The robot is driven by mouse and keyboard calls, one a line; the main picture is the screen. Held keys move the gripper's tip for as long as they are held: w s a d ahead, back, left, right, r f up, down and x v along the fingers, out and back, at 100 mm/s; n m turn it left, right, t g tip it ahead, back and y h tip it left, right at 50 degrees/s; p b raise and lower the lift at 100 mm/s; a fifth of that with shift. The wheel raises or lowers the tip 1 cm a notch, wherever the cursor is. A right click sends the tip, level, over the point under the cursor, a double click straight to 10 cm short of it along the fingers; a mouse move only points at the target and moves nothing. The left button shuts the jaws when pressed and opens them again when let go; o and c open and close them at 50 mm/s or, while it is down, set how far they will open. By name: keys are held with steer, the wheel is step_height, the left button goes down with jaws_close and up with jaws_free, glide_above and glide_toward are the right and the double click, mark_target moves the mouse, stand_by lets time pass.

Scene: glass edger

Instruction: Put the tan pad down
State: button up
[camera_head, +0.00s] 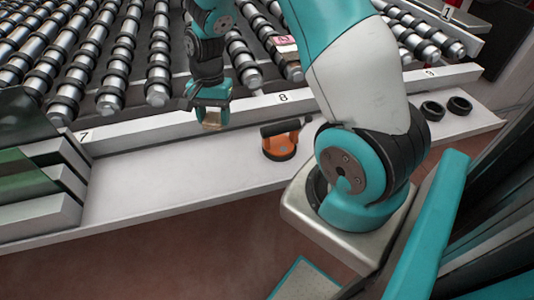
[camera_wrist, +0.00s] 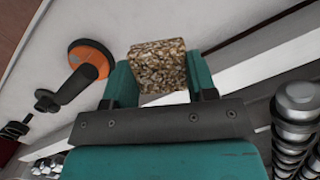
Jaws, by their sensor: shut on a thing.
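The tan pad (camera_wrist: 158,66) is a speckled, cork-like block. It sits between the two teal fingers of my gripper (camera_wrist: 160,80) in the wrist view, and the gripper is shut on it. In the head view my gripper (camera_head: 211,108) hangs over the white shelf near the rail, left of the number 8. The tan pad shows there as a small piece (camera_head: 212,119) at the fingertips, mostly covered by the gripper. I cannot tell for certain whether it touches the shelf.
An orange suction cup (camera_head: 279,147) with a black handle stands on the white shelf (camera_head: 190,178), right of my gripper. Two black rings (camera_head: 446,107) lie farther right. Glass panes in a rack (camera_head: 40,175) stand left. Rollers (camera_head: 158,60) fill the back. Shelf between rack and cup is clear.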

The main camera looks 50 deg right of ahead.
mark_target(237, 150)
steer(key=s+d+r+m+t+b, duration=0.25)
steer(key=d+r+m, duration=0.35)
steer(key=m, duration=0.7)
steer(key=shift+g, duration=0.25)
steer(key=f, duration=0.6)
steer(key=a+f, duration=0.1)
steer(key=f, duration=1.1)
steer(key=shift+w+a+b, duration=0.15)
steer(key=shift+a+b, duration=0.05)
steer(key=shift+b, duration=0.1)
steer(key=shift+f, duration=0.1)
steer(key=o, duration=0.9)
